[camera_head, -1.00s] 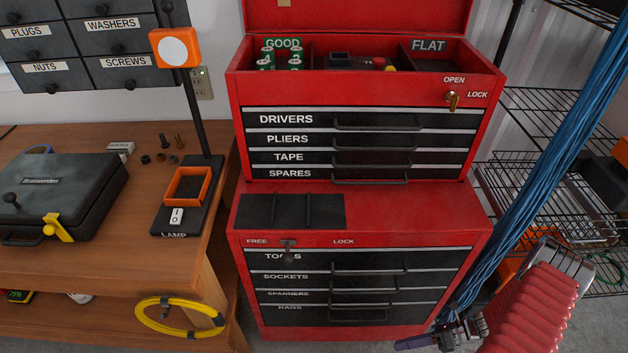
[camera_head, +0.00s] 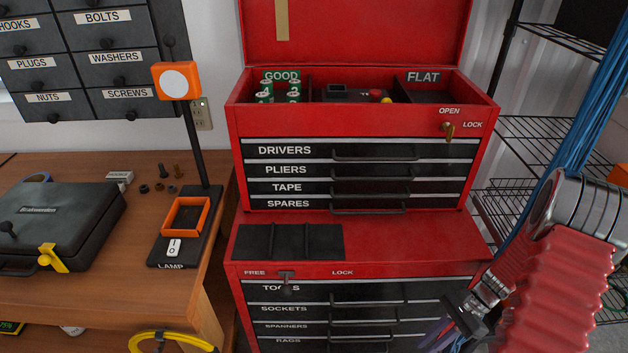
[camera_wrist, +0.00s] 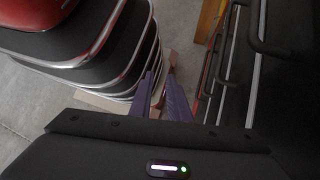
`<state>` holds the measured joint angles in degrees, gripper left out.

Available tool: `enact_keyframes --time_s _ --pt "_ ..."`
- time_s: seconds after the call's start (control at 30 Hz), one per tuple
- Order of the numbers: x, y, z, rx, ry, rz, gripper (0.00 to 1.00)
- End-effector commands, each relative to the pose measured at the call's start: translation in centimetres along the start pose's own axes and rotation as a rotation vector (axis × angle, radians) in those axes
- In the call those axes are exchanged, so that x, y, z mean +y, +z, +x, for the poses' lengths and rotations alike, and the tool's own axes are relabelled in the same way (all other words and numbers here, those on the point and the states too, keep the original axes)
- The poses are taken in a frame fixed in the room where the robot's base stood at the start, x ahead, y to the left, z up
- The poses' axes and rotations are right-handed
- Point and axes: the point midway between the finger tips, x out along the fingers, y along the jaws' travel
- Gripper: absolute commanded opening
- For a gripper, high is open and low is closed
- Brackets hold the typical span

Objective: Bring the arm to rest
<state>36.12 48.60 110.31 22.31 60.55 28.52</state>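My gripper (camera_head: 440,338) is at the lower right in the head view, in front of the lower drawers of the red tool chest (camera_head: 384,236). Its purple fingers point down and to the left. In the wrist view the two fingers (camera_wrist: 161,92) stand a little apart, with a narrow gap and nothing held between them. My arm, with its red ribbed sleeve, is folded at the right edge. No object is in its grip.
A wooden bench (camera_head: 105,300) stands left with a black case (camera_head: 62,225) and a lamp (camera_head: 177,80). A yellow coil (camera_head: 170,338) hangs at its front. Blue cables (camera_head: 590,120) and a wire shelf (camera_head: 535,130) are close beside my arm on the right.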

Motion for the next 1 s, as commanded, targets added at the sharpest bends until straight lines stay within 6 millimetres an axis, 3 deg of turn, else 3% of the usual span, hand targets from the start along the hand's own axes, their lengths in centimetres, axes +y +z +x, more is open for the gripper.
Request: enact_keyframes --time_s 0.3,1.0 --pt "0.6 3.8 -3.8 0.136 0.027 -0.243 0.16" --pt "2.8 13.1 -10.5 0.440 0.109 -0.740 0.16"
